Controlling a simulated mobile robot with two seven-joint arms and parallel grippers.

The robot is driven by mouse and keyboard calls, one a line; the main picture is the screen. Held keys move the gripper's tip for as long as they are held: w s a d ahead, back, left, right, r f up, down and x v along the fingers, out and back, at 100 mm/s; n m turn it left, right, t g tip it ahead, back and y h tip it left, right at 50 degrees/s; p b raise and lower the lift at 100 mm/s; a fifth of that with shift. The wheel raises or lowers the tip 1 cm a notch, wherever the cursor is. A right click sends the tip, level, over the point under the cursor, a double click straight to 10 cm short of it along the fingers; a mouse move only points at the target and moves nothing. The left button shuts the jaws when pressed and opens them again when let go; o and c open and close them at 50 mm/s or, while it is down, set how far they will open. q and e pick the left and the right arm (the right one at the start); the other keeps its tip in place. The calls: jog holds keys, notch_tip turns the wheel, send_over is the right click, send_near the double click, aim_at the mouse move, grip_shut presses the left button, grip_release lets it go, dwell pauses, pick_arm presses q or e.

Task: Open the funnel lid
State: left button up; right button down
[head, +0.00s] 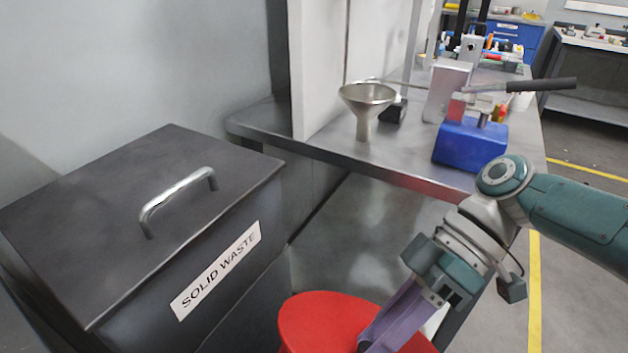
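A round red lid-like top (325,322) is at the bottom edge of the head view, partly cut off; I cannot tell for sure that it is the funnel lid. My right gripper (395,318) points down over its right side. One purple finger lies in front of the red top, and I cannot tell whether it touches. The other finger is mostly hidden, so its opening is unclear. A metal funnel (368,97) stands upright on the steel table, with no lid visible on it. My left gripper is not in view.
A dark bin (110,200) labelled SOLID WASTE, with a metal handle on its closed lid, stands at left. The steel table (330,145) holds a blue-based device (468,145) with a dark-handled lever. Open floor with yellow lines lies at right.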

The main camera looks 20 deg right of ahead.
dwell(0.3)
jog(key=c, duration=0.6)
grip_release()
jog(key=v, duration=1)
